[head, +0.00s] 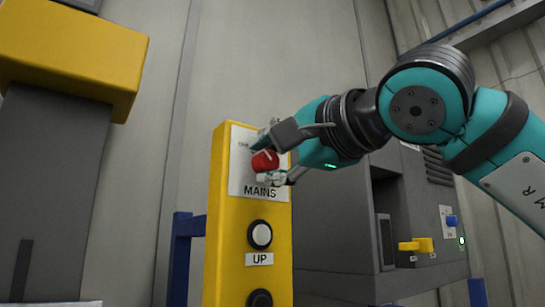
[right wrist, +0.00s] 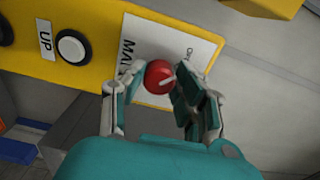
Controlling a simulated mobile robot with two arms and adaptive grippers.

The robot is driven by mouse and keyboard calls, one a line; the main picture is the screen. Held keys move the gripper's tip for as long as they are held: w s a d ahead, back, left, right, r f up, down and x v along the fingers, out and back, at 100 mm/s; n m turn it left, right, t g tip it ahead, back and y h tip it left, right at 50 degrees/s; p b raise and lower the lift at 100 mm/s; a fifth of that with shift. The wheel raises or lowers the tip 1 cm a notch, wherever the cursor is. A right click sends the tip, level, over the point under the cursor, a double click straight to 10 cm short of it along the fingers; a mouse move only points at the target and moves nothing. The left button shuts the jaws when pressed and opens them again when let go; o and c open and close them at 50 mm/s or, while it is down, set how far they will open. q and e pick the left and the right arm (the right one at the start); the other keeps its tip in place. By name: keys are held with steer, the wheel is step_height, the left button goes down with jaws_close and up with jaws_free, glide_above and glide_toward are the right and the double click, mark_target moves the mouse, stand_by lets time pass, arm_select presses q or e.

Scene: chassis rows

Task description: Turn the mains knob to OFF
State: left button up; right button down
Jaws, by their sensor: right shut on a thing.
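The red mains knob (head: 264,162) sits on a white plate (head: 239,181) marked MAINS, at the top of a yellow post. My right gripper (head: 268,161) reaches in from the right, with one finger above the knob and one below, and is shut on it. Small lettering on the plate is partly covered and too small to read surely. My left gripper is not in view.
Below the knob on the yellow post (head: 225,225) are a white UP button (head: 260,235) and a dark button (head: 260,299). A grey cabinet (head: 330,230) with a yellow handle (head: 416,245) and a blue knob (head: 452,221) stands behind at right. A yellow-topped grey column (head: 70,55) stands at left.

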steer(key=c, duration=0.9)
jaws_free()
steer(key=shift+c, duration=0.2)
steer(key=shift+s+d, duration=0.35)
steer(key=shift+s, duration=0.1)
steer(key=v, duration=1.1)
steer(key=shift+a, duration=0.1)
